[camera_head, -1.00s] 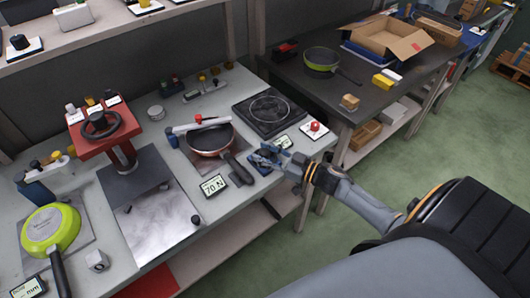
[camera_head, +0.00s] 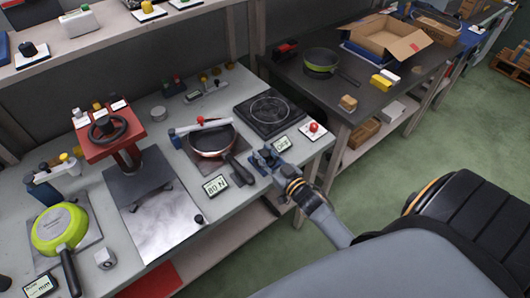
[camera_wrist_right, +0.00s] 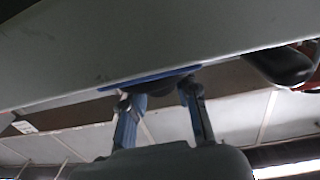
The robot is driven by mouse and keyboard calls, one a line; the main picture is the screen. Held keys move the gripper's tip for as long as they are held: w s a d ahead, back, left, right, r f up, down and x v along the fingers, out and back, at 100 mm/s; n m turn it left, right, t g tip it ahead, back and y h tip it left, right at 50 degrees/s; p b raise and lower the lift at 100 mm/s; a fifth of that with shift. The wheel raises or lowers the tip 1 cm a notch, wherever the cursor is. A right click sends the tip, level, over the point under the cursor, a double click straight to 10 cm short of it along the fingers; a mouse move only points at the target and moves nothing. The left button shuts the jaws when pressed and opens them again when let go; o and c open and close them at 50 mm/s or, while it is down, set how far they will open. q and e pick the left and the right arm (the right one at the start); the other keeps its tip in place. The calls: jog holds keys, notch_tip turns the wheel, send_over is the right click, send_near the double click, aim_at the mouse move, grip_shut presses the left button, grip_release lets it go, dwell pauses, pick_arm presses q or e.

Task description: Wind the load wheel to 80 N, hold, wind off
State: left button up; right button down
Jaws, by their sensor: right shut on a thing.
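My right gripper (camera_head: 268,160) is at the bench's front edge, beside the pan's handle. It is shut on a small dark wheel on a blue mount, mostly hidden by the fingers. A load display (camera_head: 216,186) left of the gripper reads 80 N. My left gripper is not in view.
A black hotplate (camera_head: 269,112), an OFF display (camera_head: 282,144) and a red button (camera_head: 314,127) stand close behind and right of the gripper. A red press (camera_head: 108,140) and a green pan (camera_head: 60,229) stand left.

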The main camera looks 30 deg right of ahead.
jog(key=shift+r, duration=0.1)
jog(key=c, duration=1)
grip_release()
jog(key=s, duration=1.2)
jog(key=shift+d, duration=0.3)
